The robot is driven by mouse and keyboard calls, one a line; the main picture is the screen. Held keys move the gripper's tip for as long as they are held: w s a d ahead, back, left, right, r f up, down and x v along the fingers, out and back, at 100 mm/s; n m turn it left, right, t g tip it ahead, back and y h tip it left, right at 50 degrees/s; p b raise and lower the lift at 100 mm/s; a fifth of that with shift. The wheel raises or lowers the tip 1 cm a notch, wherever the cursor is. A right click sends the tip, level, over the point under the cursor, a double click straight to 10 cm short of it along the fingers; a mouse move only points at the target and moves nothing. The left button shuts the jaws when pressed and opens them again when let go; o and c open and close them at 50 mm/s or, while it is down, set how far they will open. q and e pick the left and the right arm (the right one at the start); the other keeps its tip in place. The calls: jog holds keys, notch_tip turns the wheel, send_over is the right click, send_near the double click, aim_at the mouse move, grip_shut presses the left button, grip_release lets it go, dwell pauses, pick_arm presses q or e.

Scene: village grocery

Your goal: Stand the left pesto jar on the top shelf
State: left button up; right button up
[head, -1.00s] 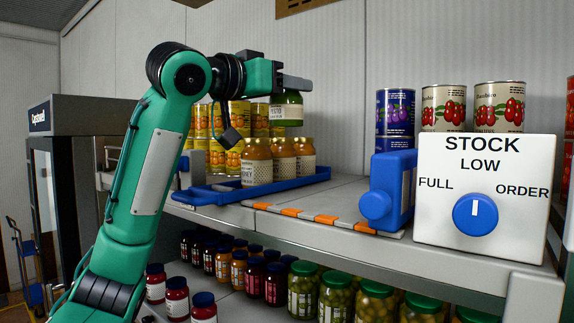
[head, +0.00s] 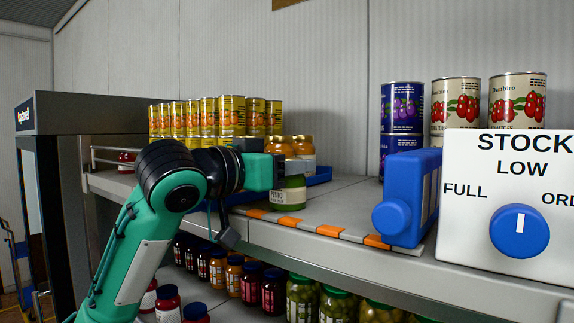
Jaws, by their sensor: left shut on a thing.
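The pesto jar (head: 289,196), green with a pale label, is upright in my left gripper (head: 281,170). The gripper is shut on its upper part and hides the lid. The jar is at the top shelf (head: 335,207), close to its orange-striped front edge (head: 290,218) and in front of the blue tray. I cannot tell whether its base touches the shelf. My right gripper is not in view.
Honey jars (head: 303,148) stand on the blue tray (head: 318,177), partly hidden by my left arm. Yellow cans (head: 231,117) stand behind. A blue object (head: 408,198) and the stock dial box (head: 510,195) are to the right. Bare shelf lies between tray and blue object.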

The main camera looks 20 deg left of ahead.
pick_arm(q)
jog(key=shift+s, duration=0.1)
jog(key=shift+s+d, duration=0.1)
jog(key=shift+s, duration=0.1)
jog(key=shift+s+d, duration=0.1)
jog(key=shift+s, duration=0.1)
jog(key=o, duration=1.2)
jog(key=shift+o, duration=1.3)
jog(key=shift+w, duration=0.1)
jog(key=shift+w+f, duration=0.1)
jog(key=shift+w, duration=0.1)
jog(key=shift+s+r, duration=0.15)
jog(key=shift+r, duration=0.2)
jog(key=b+v, duration=0.5)
jog(key=v, duration=0.7)
jog(key=shift+b, duration=0.35)
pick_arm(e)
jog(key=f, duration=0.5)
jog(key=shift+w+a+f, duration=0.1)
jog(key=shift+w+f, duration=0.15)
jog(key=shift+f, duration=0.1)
pick_arm(q)
jog(key=shift+f, duration=0.2)
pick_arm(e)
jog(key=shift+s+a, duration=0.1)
